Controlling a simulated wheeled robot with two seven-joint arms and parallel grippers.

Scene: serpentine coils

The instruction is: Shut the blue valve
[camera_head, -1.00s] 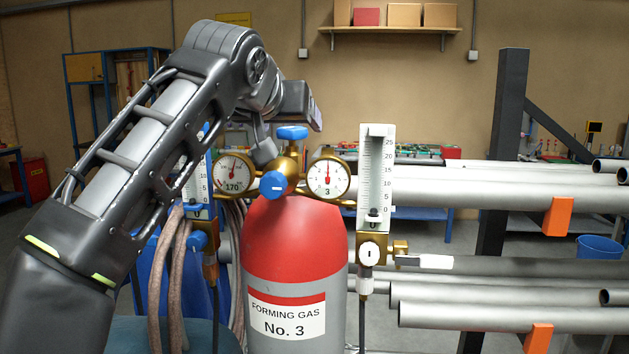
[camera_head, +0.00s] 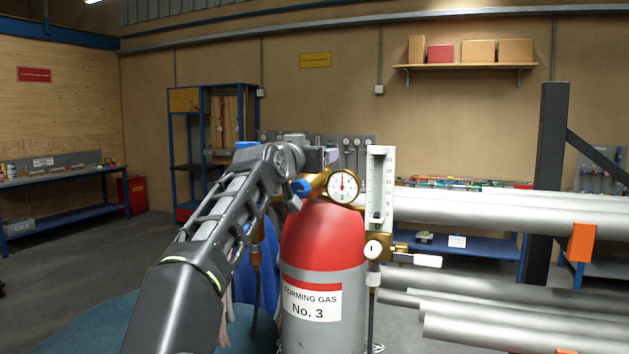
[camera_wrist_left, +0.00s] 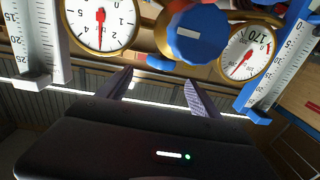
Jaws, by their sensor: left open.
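The red-topped gas cylinder (camera_head: 322,240) carries brass fittings with a front blue knob (camera_head: 301,188), also in the left wrist view (camera_wrist_left: 198,33). A blue handwheel (camera_wrist_left: 160,62) sits above the brass body. A blue-framed flow gauge (camera_wrist_left: 287,62) shows at the right of the inverted wrist view; in the head view my left arm hides most of it, including any valve at its foot. My left gripper (camera_wrist_left: 157,92) is open, its fingers empty and apart, near the handwheel and dials. In the head view its fingertips are hidden. My right gripper is out of sight.
A round dial (camera_head: 343,187) and a white flow gauge (camera_head: 379,190) with a white-handled valve (camera_head: 428,261) stand right of the brass body. Steel pipes (camera_head: 480,205) fill the right side. Hoses hang behind my left arm. Open floor (camera_head: 90,270) lies to the left.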

